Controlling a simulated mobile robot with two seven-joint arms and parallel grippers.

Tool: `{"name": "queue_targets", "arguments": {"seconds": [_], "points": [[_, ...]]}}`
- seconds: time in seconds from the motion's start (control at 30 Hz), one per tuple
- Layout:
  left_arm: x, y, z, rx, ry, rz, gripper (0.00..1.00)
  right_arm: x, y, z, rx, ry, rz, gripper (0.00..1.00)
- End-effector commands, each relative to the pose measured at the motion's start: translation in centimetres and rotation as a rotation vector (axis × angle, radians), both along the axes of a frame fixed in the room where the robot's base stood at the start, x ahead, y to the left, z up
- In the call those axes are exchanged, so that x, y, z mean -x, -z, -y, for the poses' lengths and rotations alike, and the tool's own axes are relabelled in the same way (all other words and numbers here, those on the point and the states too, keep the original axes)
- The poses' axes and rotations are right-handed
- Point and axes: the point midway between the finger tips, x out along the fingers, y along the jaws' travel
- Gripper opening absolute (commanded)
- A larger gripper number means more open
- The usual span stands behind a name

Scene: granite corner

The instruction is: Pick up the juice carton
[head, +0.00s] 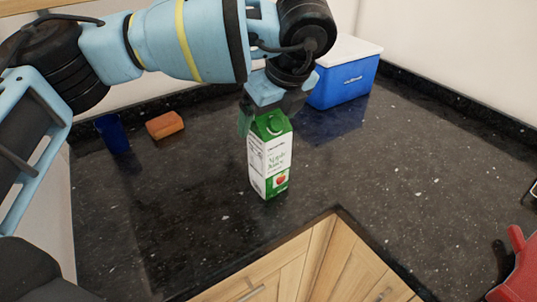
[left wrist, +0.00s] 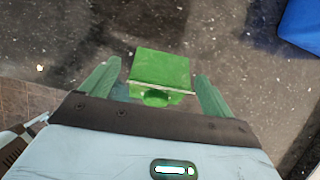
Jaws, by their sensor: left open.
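The juice carton (head: 270,160) stands upright on the dark granite counter near its inner corner, white with a green top and an apple picture. In the left wrist view its green top (left wrist: 160,68) lies between the two green fingers, with a gap on each side. My left gripper (head: 262,122) is open and comes down from above at the carton's top. In the left wrist view the open fingers of the left gripper (left wrist: 158,85) sit either side of the carton top. My right gripper is not in view.
A blue cooler with a white lid (head: 343,82) stands behind the carton to the right. A blue cup (head: 112,133) and an orange sponge (head: 165,125) are at the back left. A red object (head: 515,270) shows at the lower right edge. The counter (head: 400,160) right of the carton is clear.

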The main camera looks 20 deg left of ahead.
Motion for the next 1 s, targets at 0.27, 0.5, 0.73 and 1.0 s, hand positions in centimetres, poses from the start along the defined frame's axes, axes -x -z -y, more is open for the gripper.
{"name": "queue_targets", "arguments": {"seconds": [0.27, 0.5, 0.73, 1.0], "points": [[-0.12, 0.65, -0.20, -0.001, 0.001, -0.001, 0.87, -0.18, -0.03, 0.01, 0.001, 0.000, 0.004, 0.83], [-0.12, 0.62, -0.19, 0.000, 0.001, 0.000, 0.62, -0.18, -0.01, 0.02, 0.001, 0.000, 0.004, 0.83], [-0.11, 0.61, -0.18, 0.000, 0.001, 0.000, 0.32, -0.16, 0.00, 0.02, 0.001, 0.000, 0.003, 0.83], [-0.11, 0.59, -0.17, 0.000, 0.001, 0.000, 0.00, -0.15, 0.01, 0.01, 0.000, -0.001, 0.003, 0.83]]}}
